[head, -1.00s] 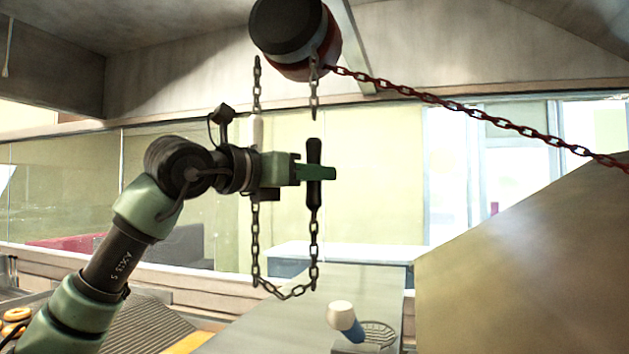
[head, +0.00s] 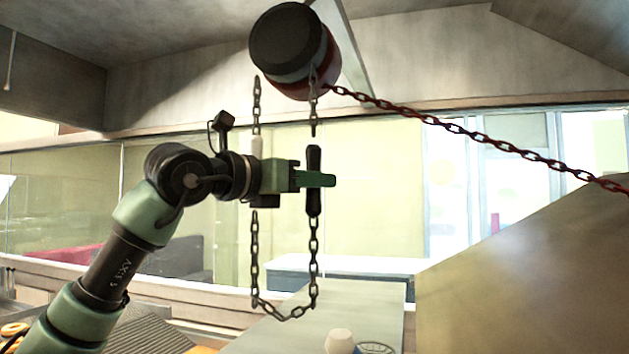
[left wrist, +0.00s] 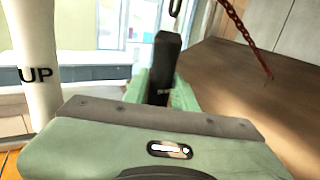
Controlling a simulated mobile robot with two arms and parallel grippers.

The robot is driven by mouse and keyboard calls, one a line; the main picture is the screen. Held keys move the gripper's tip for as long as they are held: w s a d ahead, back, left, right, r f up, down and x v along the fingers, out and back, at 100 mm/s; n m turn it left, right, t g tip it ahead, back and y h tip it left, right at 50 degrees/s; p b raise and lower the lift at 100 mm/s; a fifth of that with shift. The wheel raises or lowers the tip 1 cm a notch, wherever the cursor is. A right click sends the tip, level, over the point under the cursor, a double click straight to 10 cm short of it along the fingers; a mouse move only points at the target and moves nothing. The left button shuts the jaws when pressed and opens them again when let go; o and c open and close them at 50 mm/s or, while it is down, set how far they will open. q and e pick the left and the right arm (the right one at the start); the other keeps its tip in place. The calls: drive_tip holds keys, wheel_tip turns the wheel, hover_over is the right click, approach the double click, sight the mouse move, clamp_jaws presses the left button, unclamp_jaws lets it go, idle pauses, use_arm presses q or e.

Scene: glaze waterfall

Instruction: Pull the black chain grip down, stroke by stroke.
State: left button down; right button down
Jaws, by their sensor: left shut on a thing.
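The black chain grip (head: 314,157) hangs upright on the right strand of the chain loop, below the round hoist (head: 288,45). My left gripper (head: 315,180) comes in from the left and is shut on the grip near its middle. The green fingers cover part of it. In the left wrist view the grip (left wrist: 167,55) stands upright, slightly tilted, between the fingers. A white grip (head: 257,146) on the left strand is partly hidden behind my arm. It also shows in the left wrist view (left wrist: 36,95), marked "UP". My right gripper is not in view.
A dark red chain (head: 480,135) runs from the hoist down to the right, above a large sloping brown panel (head: 530,270). The chain loop (head: 283,312) hangs free below my gripper. A cup-like object (head: 339,341) and a wire basket (head: 374,348) are at the bottom.

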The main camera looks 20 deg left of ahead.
use_arm(q)
wheel_tip(320, 180, down, 15)
drive_tip(key=b, duration=1.2)
drive_tip(key=shift+r, duration=0.1)
wheel_tip(320, 180, up, 18)
drive_tip(key=p, duration=1.4)
drive_tip(key=shift+f, duration=0.4)
wheel_tip(320, 180, down, 17)
drive_tip(key=b, duration=1.4)
drive_tip(key=shift+f+b, duration=0.15)
drive_tip(key=shift+b, duration=0.15)
